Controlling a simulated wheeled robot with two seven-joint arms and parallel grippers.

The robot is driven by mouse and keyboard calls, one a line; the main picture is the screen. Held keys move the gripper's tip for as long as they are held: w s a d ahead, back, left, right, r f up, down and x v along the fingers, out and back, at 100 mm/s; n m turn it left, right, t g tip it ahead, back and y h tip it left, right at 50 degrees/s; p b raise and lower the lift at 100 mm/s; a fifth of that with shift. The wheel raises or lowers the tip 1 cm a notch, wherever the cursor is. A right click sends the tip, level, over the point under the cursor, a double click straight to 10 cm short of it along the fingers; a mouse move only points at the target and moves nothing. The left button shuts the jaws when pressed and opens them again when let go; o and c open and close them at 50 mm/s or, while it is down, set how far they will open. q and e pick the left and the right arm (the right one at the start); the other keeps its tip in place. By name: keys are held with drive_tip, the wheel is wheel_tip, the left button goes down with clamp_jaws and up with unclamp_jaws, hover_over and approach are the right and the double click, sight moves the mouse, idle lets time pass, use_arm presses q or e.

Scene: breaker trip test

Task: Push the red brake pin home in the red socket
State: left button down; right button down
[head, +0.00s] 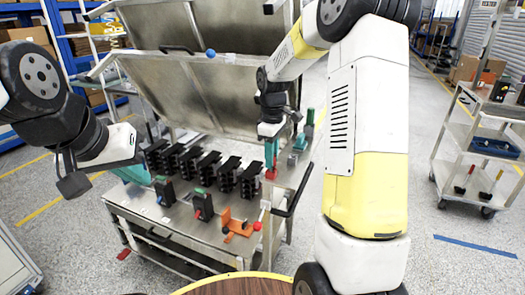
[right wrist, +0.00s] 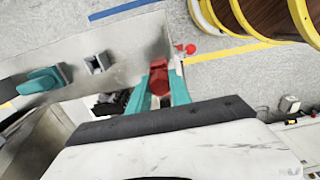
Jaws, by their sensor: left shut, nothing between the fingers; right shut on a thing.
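My right gripper (head: 271,153) points down over the right part of the metal bench top, with its teal fingers shut on a red piece (head: 270,173), which I take for the brake pin. In the right wrist view, the red pin (right wrist: 159,80) shows between the teal fingers (right wrist: 163,88). Its lower end is hidden, so I cannot tell whether it touches a socket. I cannot make out the red socket clearly. My left gripper (head: 133,173) is shut and empty by the bench's left end.
A row of black breakers (head: 205,165) stands on the bench, left of my right gripper. An orange bracket (head: 236,225) and red knobs (head: 257,226) lie at the front edge. A grey square socket (right wrist: 96,62) stands nearby. A raised metal panel (head: 190,90) closes off the back.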

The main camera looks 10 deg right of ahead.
drive_tip(key=shift+f, duration=0.75)
drive_tip(key=c, duration=1.1)
unclamp_jaws()
wheel_tip(320, 180, up, 8)
drive_tip(key=shift+f, duration=0.25)
drive_tip(key=shift+r, duration=0.15)
